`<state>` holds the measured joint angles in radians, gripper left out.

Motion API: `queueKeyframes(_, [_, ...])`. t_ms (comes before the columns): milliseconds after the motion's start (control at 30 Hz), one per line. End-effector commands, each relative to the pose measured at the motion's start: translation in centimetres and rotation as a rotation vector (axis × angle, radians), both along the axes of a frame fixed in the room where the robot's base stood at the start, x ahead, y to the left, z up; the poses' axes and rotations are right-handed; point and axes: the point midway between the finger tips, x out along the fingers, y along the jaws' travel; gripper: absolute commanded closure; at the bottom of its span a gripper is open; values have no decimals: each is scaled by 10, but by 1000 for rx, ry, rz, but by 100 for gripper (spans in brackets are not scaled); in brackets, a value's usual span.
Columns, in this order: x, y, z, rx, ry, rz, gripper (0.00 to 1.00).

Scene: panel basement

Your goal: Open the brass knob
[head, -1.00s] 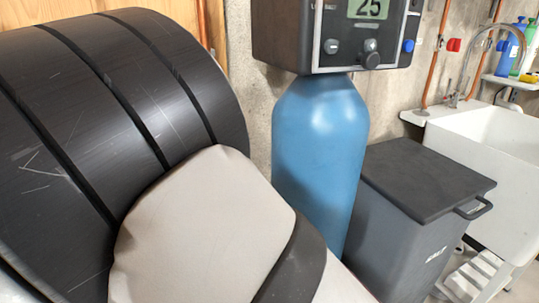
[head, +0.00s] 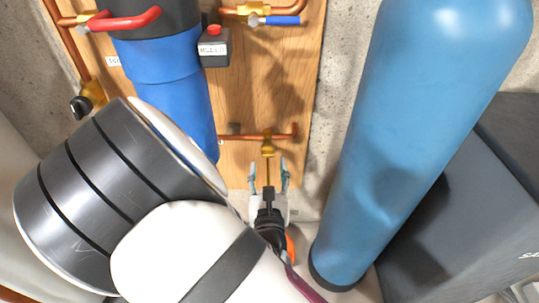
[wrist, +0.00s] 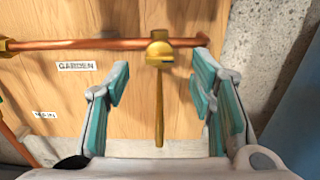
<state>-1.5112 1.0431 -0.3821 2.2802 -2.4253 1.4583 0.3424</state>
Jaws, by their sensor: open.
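A brass valve (wrist: 160,55) sits on a copper pipe in the wrist view, with a long thin brass handle (wrist: 159,115) hanging straight down from it. The brass valve also shows in the head view (head: 267,148), just beyond my gripper (head: 269,180). My gripper is open, with its teal-padded fingers on either side of the handle in the wrist view (wrist: 160,80). A gap shows on both sides, and nothing is held. I cannot tell how far the fingertips are from the board in depth.
The copper pipe (wrist: 90,44) runs along a wooden board (wrist: 55,90) with a GARDEN label (wrist: 76,66). In the head view, a blue filter housing (head: 170,90) is left of the valve. A tall blue tank (head: 415,120) and a grey bin (head: 455,220) stand right.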

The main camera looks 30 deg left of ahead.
Motion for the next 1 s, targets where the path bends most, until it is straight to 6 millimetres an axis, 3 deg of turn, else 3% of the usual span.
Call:
queueKeyframes(100, [20,12,-1,2,-2,-2,50])
queueKeyframes(333, [48,29,0,2,-2,-2,50])
queueKeyframes(767, [57,34,1,0,-1,-1,50])
queueKeyframes(800, [57,34,1,0,-1,-1,52])
queueKeyframes(1000, [57,34,1,1,-1,-1,97])
